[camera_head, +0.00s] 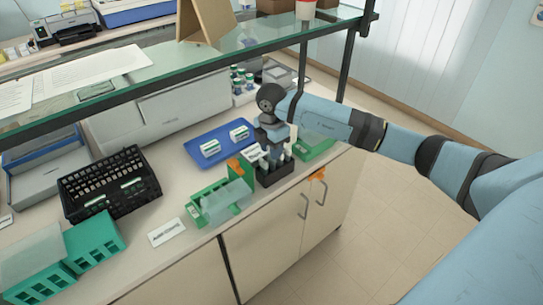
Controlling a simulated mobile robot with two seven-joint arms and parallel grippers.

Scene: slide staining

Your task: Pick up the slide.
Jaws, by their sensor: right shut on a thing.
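My right arm comes in from the right, and my right gripper (268,152) points down over a small black rack (274,176) near the counter's front edge. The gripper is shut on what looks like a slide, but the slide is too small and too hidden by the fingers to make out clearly. Pale upright pieces show in the black rack just below the fingers. My left gripper is not in view.
A blue tray (194,158) with small white-and-green boxes lies behind the gripper. A green rack (206,207) with a translucent cover stands to its left, a green box (314,146) to its right. A glass shelf (190,68) runs overhead. A black crate (106,184) stands farther left.

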